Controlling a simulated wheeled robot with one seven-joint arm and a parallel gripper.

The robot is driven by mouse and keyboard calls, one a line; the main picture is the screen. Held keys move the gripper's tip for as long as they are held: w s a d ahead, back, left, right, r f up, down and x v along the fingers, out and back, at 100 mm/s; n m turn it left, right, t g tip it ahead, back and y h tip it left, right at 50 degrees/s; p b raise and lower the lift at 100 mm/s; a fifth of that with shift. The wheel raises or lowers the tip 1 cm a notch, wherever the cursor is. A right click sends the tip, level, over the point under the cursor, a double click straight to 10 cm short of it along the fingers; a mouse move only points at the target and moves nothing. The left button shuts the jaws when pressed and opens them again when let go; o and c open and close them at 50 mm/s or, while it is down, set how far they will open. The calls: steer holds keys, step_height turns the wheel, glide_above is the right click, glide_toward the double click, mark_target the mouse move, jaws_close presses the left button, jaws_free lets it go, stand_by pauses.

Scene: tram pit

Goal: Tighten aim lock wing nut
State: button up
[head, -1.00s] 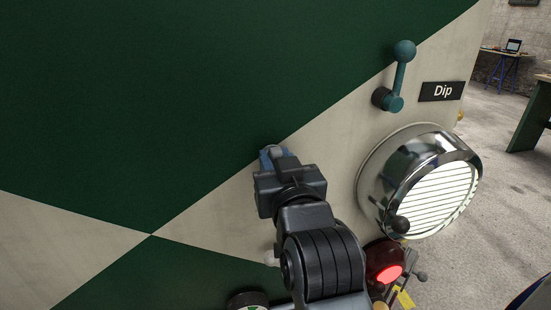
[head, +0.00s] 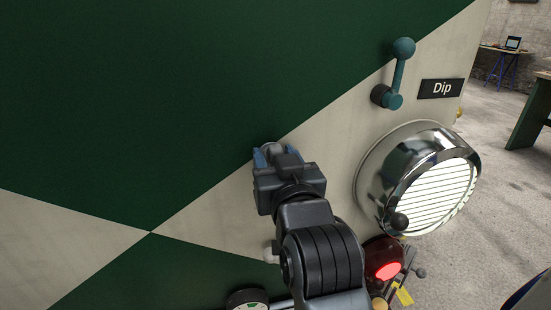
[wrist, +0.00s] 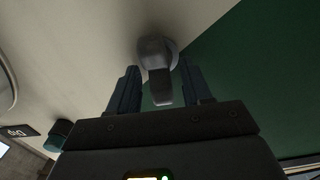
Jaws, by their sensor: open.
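A grey metal wing nut (wrist: 157,66), with a round base and one wing pointing toward me, sits on the panel in the wrist view. My gripper (wrist: 158,75) is open, with one finger on each side of the wing. Gaps show between the wing and both fingers. In the head view my gripper (head: 273,155) is near the middle of the panel, and the rounded grey top of the nut (head: 274,149) shows between its blue fingers. The rest of the nut is hidden by my gripper there.
A chrome-rimmed headlamp (head: 420,183) with a lit ribbed lens juts out right of my gripper. A teal lever (head: 399,72) and a "Dip" plate (head: 441,89) are above it. A lit red lamp (head: 386,262) is below. The green and cream panel (head: 130,100) is clear to the left.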

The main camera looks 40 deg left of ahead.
steer(key=b+v, duration=0.1)
steer(key=v, duration=0.7)
steer(key=shift+f, duration=0.1)
stand_by(0.4)
steer(key=s+d+f+m+t+h, duration=0.2)
steer(key=s+d+f+m+h, duration=0.15)
steer(key=d+f, duration=0.7)
steer(key=s+d+f+m+t+h, duration=0.1)
steer(key=s+d+f+m+h, duration=0.35)
steer(key=d, duration=1.05)
steer(key=s+d+m+h, duration=0.1)
steer(key=s+d+h, duration=0.2)
steer(key=s+d, duration=0.5)
steer(key=s+d+h, duration=0.2)
steer(key=s+d, duration=0.6)
steer(key=s, duration=0.7)
steer(key=shift+s+d+f+m+h, duration=0.25)
steer(key=shift+d+m+h, duration=0.15)
